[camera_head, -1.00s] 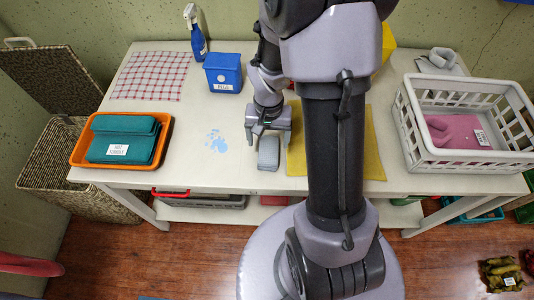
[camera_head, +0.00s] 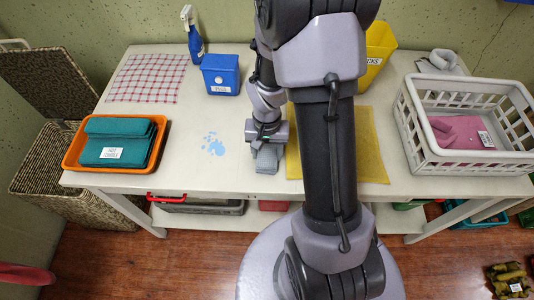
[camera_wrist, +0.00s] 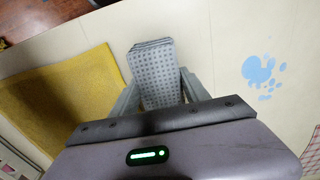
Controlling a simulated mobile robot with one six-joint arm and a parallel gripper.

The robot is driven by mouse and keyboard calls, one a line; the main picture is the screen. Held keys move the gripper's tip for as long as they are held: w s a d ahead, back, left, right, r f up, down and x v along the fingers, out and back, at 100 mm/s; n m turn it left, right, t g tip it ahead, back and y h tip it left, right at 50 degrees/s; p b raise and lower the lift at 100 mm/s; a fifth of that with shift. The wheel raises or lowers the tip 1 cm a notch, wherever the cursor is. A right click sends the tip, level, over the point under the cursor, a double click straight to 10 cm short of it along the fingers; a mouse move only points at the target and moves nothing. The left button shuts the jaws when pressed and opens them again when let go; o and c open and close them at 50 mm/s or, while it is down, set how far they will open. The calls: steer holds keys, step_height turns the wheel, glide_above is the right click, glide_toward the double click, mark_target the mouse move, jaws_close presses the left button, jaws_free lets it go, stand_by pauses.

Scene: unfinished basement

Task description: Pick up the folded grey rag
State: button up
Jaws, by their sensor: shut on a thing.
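The folded grey rag (camera_head: 268,157) is on the white table near its front edge, just left of the yellow cloth. In the wrist view the rag (camera_wrist: 157,77) shows a dotted pattern and lies between the two fingers. My gripper (camera_head: 266,143) is over the rag's far part and shut on it; in the wrist view my gripper (camera_wrist: 156,93) has a finger against each side. I cannot tell whether the rag is clear of the tabletop.
The yellow cloth (camera_head: 370,150) lies right beside the rag. A white basket (camera_head: 425,155) with a pink cloth stands at right, an orange tray (camera_head: 73,155) with teal cloths at left. A blue box (camera_head: 221,75) and spray bottle (camera_head: 194,38) stand behind.

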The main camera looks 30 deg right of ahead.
mark_target(265, 154)
steer(key=shift+r, duration=0.1)
steer(key=shift+r+p, duration=0.3)
steer(key=shift+r, duration=0.05)
steer(key=r+p, duration=0.1)
steer(key=a+r, duration=0.1)
steer(key=r, duration=0.1)
steer(key=shift+s+p, duration=0.2)
steer(key=shift+p, duration=0.2)
steer(key=s+a+p, duration=0.1)
steer(key=s+a, duration=0.2)
steer(key=a, duration=0.3)
steer(key=s+a+r, duration=0.1)
steer(key=s+a, duration=0.2)
steer(key=a, duration=0.4)
steer(key=shift+s+a+p, duration=0.25)
steer(key=shift+s+p, duration=0.05)
steer(key=shift+p, duration=0.1)
